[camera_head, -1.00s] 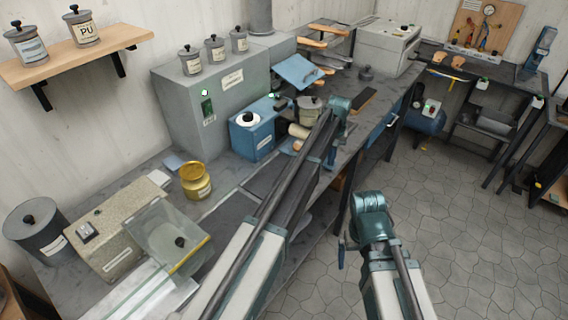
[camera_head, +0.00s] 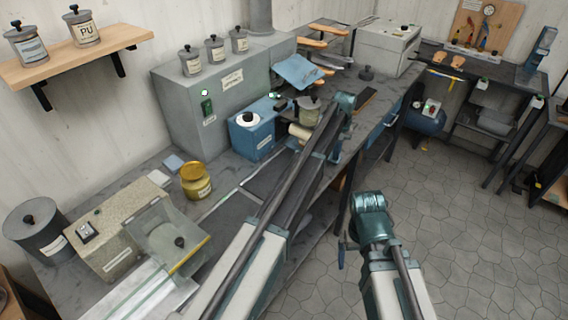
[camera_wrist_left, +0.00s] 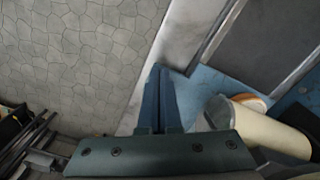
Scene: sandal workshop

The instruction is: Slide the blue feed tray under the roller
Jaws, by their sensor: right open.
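A blue machine (camera_head: 252,133) stands on the long bench, with a cream roller (camera_head: 299,131) at its right side. The roller also shows in the left wrist view (camera_wrist_left: 268,132). A flat blue surface (camera_wrist_left: 197,84), which may be the feed tray, lies beside and partly under the roller; I cannot tell its full outline. My left gripper (camera_head: 333,153) points down at the bench's front edge, right of the roller. Its fingers (camera_wrist_left: 158,75) are together beside the blue surface; contact is unclear. My right gripper (camera_head: 344,255) is open over the floor, away from the bench.
A tilted blue panel (camera_head: 299,70) is further back. A yellow tin (camera_head: 195,180) stands left on the bench. The tiled floor (camera_head: 460,210) to the right is clear.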

